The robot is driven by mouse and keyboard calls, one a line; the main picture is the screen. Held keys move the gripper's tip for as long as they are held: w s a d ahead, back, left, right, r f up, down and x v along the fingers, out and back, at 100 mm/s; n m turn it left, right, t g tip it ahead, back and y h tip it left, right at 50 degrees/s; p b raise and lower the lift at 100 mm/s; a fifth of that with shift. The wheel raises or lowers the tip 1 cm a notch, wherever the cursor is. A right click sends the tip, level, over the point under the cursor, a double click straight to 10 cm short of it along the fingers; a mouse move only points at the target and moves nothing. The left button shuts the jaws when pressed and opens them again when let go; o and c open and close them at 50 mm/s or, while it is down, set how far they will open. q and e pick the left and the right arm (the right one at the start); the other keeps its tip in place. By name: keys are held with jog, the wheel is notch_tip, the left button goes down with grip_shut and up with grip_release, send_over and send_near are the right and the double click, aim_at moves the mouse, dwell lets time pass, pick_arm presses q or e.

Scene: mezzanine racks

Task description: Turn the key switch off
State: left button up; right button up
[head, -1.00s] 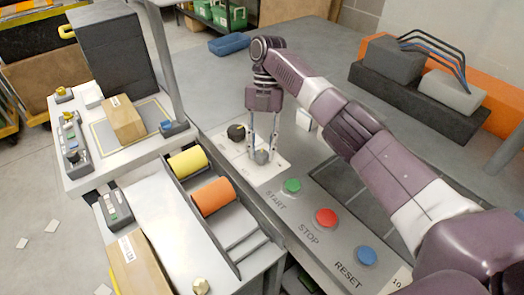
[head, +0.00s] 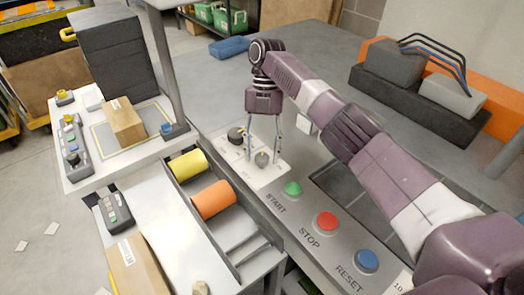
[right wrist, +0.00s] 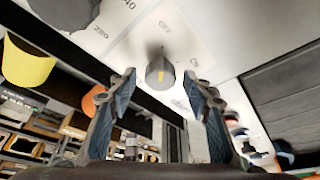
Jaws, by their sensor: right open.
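The key switch (head: 262,159) is a small grey knob on a white label plate (head: 267,178) on the grey control panel. My left gripper is out of view.
A black dial (head: 236,134) sits just behind the switch on the same plate. Green START (head: 292,189), red STOP (head: 325,223) and blue RESET (head: 366,261) buttons line the panel nearer me. Yellow (head: 187,164) and orange (head: 213,199) rollers lie to the left.

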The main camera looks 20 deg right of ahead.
aim_at(262, 155)
notch_tip(262, 155, up, 10)
dwell(0.7)
dwell(0.4)
